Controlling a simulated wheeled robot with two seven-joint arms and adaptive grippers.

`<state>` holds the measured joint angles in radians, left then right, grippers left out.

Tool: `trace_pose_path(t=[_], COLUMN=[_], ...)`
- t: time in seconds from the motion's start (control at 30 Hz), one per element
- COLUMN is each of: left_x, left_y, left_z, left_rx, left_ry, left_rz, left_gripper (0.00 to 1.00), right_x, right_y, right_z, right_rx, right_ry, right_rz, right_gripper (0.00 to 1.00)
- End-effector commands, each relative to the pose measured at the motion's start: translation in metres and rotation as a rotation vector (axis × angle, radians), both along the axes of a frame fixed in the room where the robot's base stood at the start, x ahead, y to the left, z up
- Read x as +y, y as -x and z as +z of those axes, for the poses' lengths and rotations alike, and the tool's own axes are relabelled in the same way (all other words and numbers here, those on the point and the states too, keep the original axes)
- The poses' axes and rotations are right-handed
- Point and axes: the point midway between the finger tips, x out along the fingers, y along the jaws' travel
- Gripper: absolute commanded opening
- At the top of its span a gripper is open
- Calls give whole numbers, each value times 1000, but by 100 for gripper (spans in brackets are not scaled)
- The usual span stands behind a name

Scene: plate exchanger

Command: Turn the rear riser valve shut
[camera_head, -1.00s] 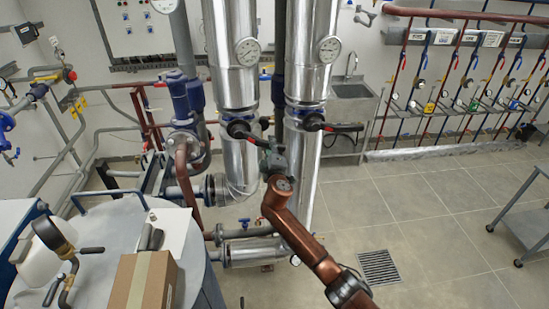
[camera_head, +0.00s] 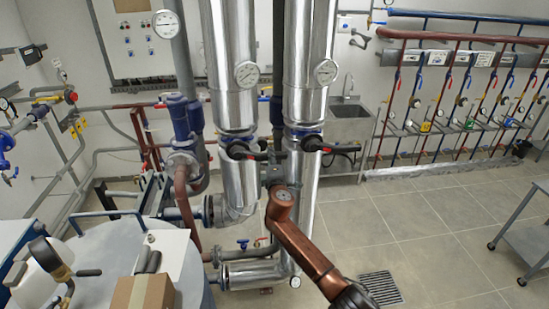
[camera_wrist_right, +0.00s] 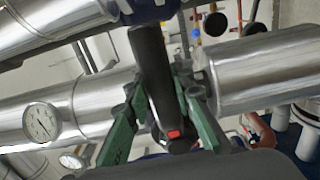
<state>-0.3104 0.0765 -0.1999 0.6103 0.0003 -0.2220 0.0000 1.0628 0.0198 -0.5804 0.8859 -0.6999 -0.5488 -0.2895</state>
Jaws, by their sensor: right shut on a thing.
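Two silver risers stand side by side in the head view, each with a black valve with a lever. The left riser's valve (camera_head: 238,150) has its lever pointing right toward my right gripper (camera_head: 276,166). The right riser's valve (camera_head: 312,145) has a black lever with red on it, pointing right. In the right wrist view the green fingers of my right gripper (camera_wrist_right: 165,105) are shut around a black lever (camera_wrist_right: 152,70) with a red mark near its end. In the head view the gripper hides the end of the left riser's lever. My left gripper is out of view.
Dial gauges sit on the left riser (camera_head: 246,73) and right riser (camera_head: 326,71). A tank with a cardboard box (camera_head: 142,292) is at lower left. A sink (camera_head: 350,125) is behind. Open floor with a drain grate (camera_head: 380,287) lies to the right; a cart (camera_head: 525,235) stands beyond.

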Motion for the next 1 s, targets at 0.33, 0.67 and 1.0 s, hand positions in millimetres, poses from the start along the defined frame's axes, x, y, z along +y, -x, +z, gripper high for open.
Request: trace_pose_path(t=[0.33,0.67,1.0], left_x=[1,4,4], left_y=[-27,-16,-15], left_z=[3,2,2], left_rx=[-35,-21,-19], left_ry=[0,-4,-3], left_rz=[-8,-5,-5], left_gripper=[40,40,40], right_x=[1,-1,-4], right_y=[1,1,22], right_z=[5,2,1], right_rx=[-9,-4,-5], right_ry=[2,0,-3], right_rz=[4,1,2], right_gripper=[33,41,41])
